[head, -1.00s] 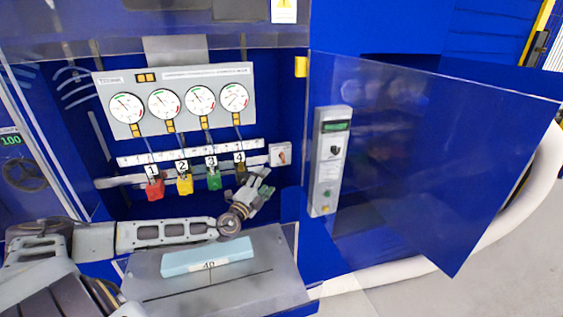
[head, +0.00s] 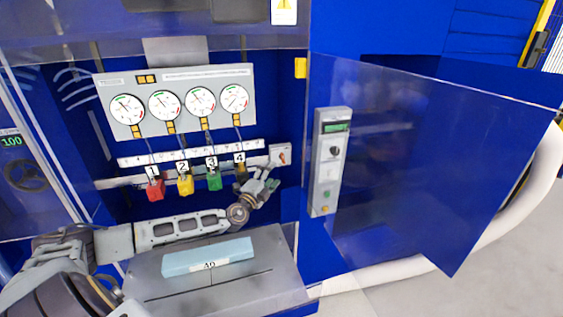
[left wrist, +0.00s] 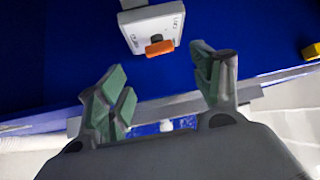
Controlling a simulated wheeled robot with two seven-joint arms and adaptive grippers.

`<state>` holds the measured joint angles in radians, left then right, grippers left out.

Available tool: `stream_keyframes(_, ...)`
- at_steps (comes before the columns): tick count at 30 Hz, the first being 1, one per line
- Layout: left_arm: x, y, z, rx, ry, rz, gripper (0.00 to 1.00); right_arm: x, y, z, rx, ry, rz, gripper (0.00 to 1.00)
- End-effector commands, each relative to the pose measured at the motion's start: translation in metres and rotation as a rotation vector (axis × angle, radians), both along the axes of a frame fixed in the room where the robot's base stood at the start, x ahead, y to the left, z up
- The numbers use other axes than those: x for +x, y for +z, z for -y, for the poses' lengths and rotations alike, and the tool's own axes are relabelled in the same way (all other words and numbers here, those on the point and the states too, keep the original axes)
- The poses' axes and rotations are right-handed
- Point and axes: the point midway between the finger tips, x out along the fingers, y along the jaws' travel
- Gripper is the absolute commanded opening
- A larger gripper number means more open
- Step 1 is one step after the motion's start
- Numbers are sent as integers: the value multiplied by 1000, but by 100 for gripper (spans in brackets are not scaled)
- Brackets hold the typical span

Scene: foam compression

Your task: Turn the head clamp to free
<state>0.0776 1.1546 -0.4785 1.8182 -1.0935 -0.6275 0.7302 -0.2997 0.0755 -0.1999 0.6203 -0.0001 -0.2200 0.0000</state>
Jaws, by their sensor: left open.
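The head clamp switch is a small pale box (head: 280,154) on the blue back wall, right of the numbered strip. In the left wrist view its grey-white plate (left wrist: 140,22) carries an orange knob (left wrist: 160,48) with small lettering on each side. My left gripper (head: 270,180) is just below the box in the head view. In the left wrist view its two green-padded fingers (left wrist: 160,78) are spread apart and empty, with the knob beyond the gap between them. The fingers do not appear to touch the knob. My right gripper is not in view.
Several gauges sit on a grey panel (head: 245,72) above red, yellow, green and dark tags (head: 185,185). A light blue foam block (head: 208,256) lies on the grey table (head: 265,285). An open blue door with a control box (head: 328,160) stands to the right.

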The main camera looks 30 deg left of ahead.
Motion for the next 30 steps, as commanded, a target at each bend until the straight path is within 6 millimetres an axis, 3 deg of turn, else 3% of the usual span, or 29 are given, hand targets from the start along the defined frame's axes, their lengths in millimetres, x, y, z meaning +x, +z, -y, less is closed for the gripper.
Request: stream_keyframes(30, 64, 8, -5, -1, -1, -1, 66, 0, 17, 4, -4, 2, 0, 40)
